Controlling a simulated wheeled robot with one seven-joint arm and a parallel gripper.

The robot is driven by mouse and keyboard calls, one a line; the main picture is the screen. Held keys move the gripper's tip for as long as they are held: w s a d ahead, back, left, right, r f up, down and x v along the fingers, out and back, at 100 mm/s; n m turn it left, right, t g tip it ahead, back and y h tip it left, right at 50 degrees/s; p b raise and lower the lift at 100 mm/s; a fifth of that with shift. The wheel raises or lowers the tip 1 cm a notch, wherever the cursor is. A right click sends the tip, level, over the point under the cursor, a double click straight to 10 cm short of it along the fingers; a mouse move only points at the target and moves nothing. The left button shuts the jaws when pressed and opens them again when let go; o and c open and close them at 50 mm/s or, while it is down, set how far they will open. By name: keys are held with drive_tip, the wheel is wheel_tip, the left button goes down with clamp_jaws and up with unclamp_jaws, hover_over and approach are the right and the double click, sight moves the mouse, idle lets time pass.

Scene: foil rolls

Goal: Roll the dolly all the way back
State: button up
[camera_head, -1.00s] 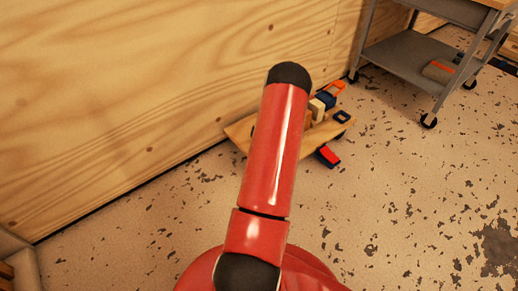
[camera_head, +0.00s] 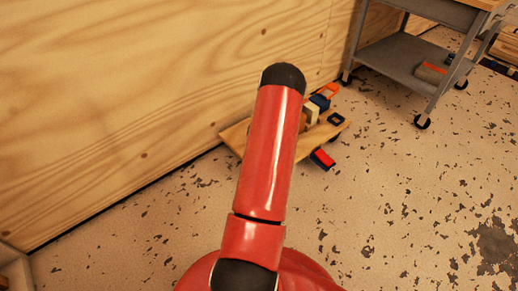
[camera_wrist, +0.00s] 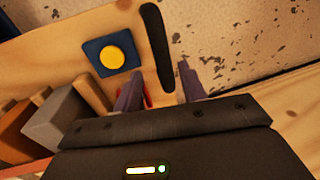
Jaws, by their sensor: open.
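The dolly (camera_head: 234,137) is a low wooden board on the floor beside the plywood wall, partly hidden behind my red arm in the head view. Its board (camera_wrist: 62,70) fills much of the wrist view. It carries wooden and grey blocks (camera_wrist: 62,113) and a dark blue square piece (camera_wrist: 112,52) with a yellow disc. My gripper (camera_wrist: 160,88) is open over the board, its two fingers apart. A long dark shape (camera_wrist: 157,40) lies between and ahead of the fingertips; I cannot tell whether it is a slot or a handle, or whether the fingers touch it.
A plywood wall (camera_head: 130,90) runs along the dolly's far side. A red and dark block (camera_head: 322,159) is at the dolly's near edge. A grey wheeled cart (camera_head: 400,58) stands at the upper right. The speckled floor (camera_head: 390,200) to the right is clear.

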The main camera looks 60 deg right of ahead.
drive_tip(key=r, duration=0.2)
drive_tip(key=d+r, duration=0.1)
drive_tip(key=r, duration=0.2)
drive_tip(key=shift+s+r, duration=0.2)
drive_tip(key=shift+r, duration=0.1)
drive_tip(key=w+a+r+n+h+p, duration=0.1)
drive_tip(key=w+a+r, duration=0.3)
drive_tip(key=a+r, duration=0.45)
drive_tip(key=w+a+r+h+p, duration=0.15)
drive_tip(key=w+a+r, duration=0.25)
drive_tip(key=a+r, duration=0.4)
drive_tip(key=w+a+r+n+p, duration=0.15)
drive_tip(key=w+a+r, duration=0.25)
drive_tip(key=a+r, duration=0.45)
drive_tip(key=s+a+r+t+p, duration=0.1)
drive_tip(key=s+a+r, duration=0.2)
drive_tip(key=a+r, duration=0.4)
drive_tip(key=s+a+r+t+p, duration=0.1)
drive_tip(key=s+a+r+t, duration=0.15)
drive_tip(key=a+r, duration=0.45)
drive_tip(key=s+a+n+t+p, duration=0.1)
drive_tip(key=s+a+p, duration=0.1)
drive_tip(key=s+a, duration=0.9)
drive_tip(key=shift+a+f, duration=0.2)
drive_tip(key=shift+a, duration=0.25)
